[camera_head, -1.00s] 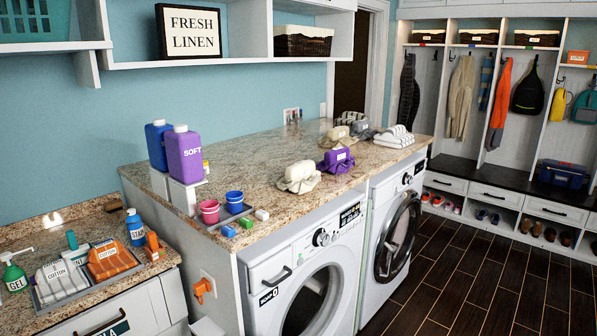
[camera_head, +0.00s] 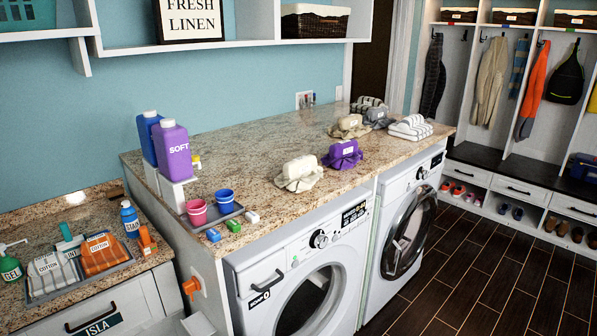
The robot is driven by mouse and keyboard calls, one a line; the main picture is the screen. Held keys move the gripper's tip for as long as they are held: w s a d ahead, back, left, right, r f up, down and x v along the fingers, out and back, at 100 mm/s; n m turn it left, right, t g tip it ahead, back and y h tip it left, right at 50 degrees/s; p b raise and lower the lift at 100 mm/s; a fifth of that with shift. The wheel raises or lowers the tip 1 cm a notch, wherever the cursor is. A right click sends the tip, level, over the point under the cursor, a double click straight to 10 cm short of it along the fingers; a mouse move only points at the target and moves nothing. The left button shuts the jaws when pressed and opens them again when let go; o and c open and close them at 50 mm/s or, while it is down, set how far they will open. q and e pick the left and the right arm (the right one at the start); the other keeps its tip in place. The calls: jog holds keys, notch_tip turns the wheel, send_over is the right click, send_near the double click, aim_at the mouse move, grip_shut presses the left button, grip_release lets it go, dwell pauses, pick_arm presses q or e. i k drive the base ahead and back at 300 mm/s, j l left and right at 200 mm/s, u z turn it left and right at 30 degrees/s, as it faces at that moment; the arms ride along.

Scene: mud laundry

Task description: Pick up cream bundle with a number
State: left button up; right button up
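A cream bundle (camera_head: 299,174) with a small pale label on it sits on the granite counter above the nearer washer, close to the front edge. Any number on the label is too small to read. A purple bundle (camera_head: 343,155) lies just right of it, apart from it. A second cream or tan bundle (camera_head: 350,126) lies farther back, beside a grey bundle (camera_head: 377,117); its label is also unreadable. Neither of my grippers is in view.
A striped white bundle (camera_head: 411,128) lies at the counter's right end. A purple SOFT bottle (camera_head: 173,152) and a tray (camera_head: 229,211) with a pink cup (camera_head: 197,212) and a blue cup (camera_head: 224,201) stand left. The middle of the counter (camera_head: 255,148) is clear.

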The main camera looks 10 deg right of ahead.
aim_at(300, 174)
jog(key=i+l+u, duration=0.15)
jog(key=l+u, duration=0.2)
jog(key=l, duration=0.85)
jog(key=l+u, duration=0.3)
jog(key=l, duration=0.9)
